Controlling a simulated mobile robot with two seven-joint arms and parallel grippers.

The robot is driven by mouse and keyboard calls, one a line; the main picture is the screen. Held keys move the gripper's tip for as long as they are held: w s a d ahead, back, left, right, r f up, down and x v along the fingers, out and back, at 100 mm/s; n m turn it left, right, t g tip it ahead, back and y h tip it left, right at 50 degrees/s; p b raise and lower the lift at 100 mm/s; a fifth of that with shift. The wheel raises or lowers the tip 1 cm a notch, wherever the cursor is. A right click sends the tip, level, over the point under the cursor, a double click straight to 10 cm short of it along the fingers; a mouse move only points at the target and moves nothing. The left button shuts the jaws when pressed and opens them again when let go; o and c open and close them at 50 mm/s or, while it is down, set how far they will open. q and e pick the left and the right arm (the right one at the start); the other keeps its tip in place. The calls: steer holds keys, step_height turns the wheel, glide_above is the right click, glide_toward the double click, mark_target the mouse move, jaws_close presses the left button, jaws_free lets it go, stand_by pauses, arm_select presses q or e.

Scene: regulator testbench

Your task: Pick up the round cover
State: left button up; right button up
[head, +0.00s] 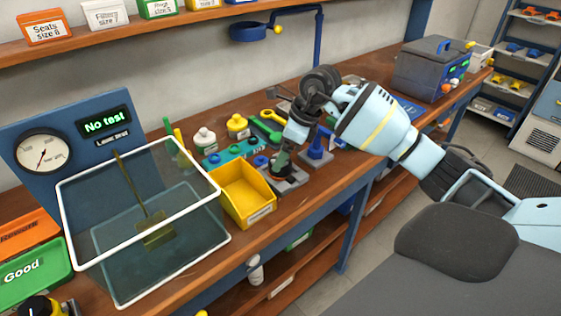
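My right arm reaches in from the right over the bench. My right gripper (284,158) points down at a small grey fixture (291,180) just right of the yellow bin. A dark round part with an orange-brown edge sits low in this fixture, at the fingertips, mostly hidden by the gripper. I cannot tell whether it is the round cover, or whether the fingers touch it. The finger gap is too small and covered to read. My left gripper is not in view.
A yellow bin (247,196) and a clear water tank (142,218) with a white rim stand left of the fixture. A gauge panel (72,140) reads "No test". A teal rack (236,151), bottles and a blue stand (317,152) crowd the bench nearby. A grey case (430,70) stands far right.

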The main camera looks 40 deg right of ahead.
steer(key=x, duration=0.2)
steer(key=shift+f, duration=0.3)
steer(key=shift+w+f, duration=0.15)
steer(key=shift+f, duration=0.3)
steer(key=shift+c, duration=0.4)
steer(key=c, duration=1)
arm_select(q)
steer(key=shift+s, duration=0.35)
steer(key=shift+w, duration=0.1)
arm_select(e)
steer(key=shift+r, duration=0.15)
